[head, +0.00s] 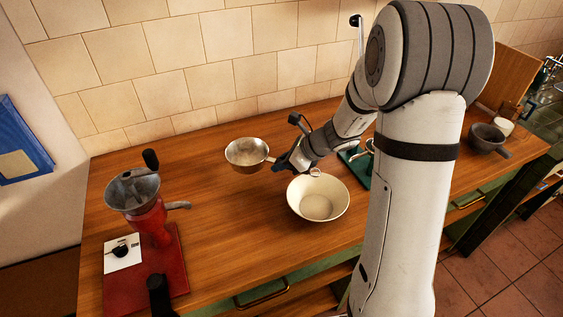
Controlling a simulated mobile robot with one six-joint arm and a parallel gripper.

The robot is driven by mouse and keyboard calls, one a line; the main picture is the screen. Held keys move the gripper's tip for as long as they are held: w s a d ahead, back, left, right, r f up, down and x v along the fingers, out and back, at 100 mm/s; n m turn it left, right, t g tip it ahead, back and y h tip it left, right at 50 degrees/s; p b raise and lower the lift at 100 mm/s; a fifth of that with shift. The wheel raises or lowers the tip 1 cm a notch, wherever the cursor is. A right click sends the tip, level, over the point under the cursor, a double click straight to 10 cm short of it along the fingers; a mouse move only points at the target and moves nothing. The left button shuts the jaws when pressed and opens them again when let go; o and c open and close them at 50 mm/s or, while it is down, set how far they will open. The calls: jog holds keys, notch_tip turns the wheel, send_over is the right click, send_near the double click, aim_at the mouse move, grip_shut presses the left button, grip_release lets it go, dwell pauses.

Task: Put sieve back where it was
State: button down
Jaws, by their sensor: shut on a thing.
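The sieve (246,154) is a round metal bowl shape with a short handle pointing right. It is near the back middle of the wooden counter, left of and behind a cream bowl (318,205). My gripper (279,164) reaches in from the right and is shut on the sieve's handle. The fingertips are small and dark here, and the exact grip is hard to see. I cannot tell whether the sieve touches the counter or is held just above it.
A red grinder (150,215) with a metal hopper stands on a red board (170,280) at the left. A white card (122,254) lies there. A dark mortar (487,138) is at the right. A green item (357,167) is partly behind my arm. The wooden counter (225,220) is clear at middle-left.

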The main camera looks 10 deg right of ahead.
jog(key=shift+f+b, duration=0.55)
jog(key=shift+f, duration=0.05)
jog(key=c, duration=1.3)
grip_release()
jog(key=shift+o, duration=0.2)
jog(key=shift+r, duration=0.1)
jog(key=shift+r+p, duration=0.3)
jog(key=shift+p, duration=0.1)
jog(key=v, duration=1.2)
jog(key=s+r+n+h, duration=0.2)
jog(key=s+n+h, duration=0.2)
jog(key=s+n, duration=0.6)
jog(key=s+r+n+g+h, duration=0.1)
jog(key=s+r+n+h, duration=0.1)
jog(key=s+n, duration=0.8)
jog(key=n+h, duration=0.1)
jog(key=n, duration=0.2)
jog(key=shift+r+n+h+p, duration=0.2)
jog(key=shift+n+h+p, duration=0.2)
